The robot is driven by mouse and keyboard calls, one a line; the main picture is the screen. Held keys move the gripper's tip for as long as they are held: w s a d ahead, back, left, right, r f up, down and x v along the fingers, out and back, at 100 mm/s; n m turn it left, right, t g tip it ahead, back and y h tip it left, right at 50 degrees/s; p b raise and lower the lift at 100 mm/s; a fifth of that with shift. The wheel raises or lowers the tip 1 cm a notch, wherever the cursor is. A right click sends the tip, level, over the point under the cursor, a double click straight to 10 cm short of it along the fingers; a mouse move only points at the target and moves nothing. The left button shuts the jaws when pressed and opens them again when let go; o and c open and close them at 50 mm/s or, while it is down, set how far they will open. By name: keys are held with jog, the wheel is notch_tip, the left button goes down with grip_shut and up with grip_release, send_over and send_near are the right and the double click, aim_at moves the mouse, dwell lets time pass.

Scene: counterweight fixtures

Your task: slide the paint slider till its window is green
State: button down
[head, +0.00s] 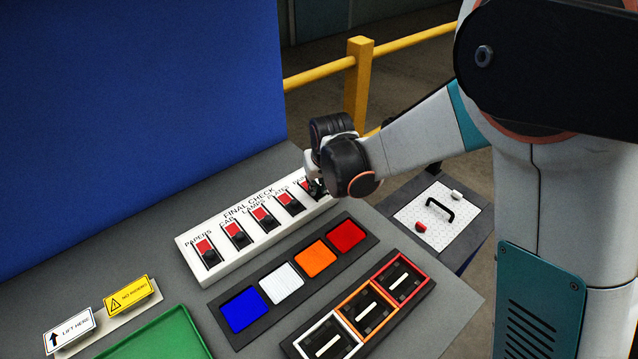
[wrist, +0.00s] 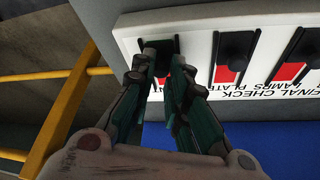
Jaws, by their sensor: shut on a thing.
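The white FINAL CHECK board (head: 222,262) carries a row of sliders with black knobs. The paint slider (head: 306,184) is at its right end, with a little red showing in the head view and its label partly covered. In the wrist view the paint slider (wrist: 168,44) is the leftmost one, with its dark slot partly behind the fingers. My gripper (head: 317,189) is down at this slider, and in the wrist view my gripper (wrist: 164,62) is shut on its knob. The fingers hide most of the knob and window.
The plates slider (head: 290,202) is close beside, and it and the other sliders show red windows. Coloured tiles (head: 321,258) and a framed switch panel (head: 369,306) lie in front. A white pegboard (head: 443,222) with a black handle is at right. A blue panel (head: 130,110) stands behind.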

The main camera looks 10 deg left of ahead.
jog(key=w+a, duration=0.3)
jog(key=shift+a, duration=0.1)
jog(key=c, duration=1.5)
grip_release()
jog(key=shift+c, duration=0.2)
jog(key=shift+r, duration=0.1)
jog(key=v, duration=1.1)
jog(key=shift+s+r, duration=0.25)
jog(key=shift+r, duration=0.1)
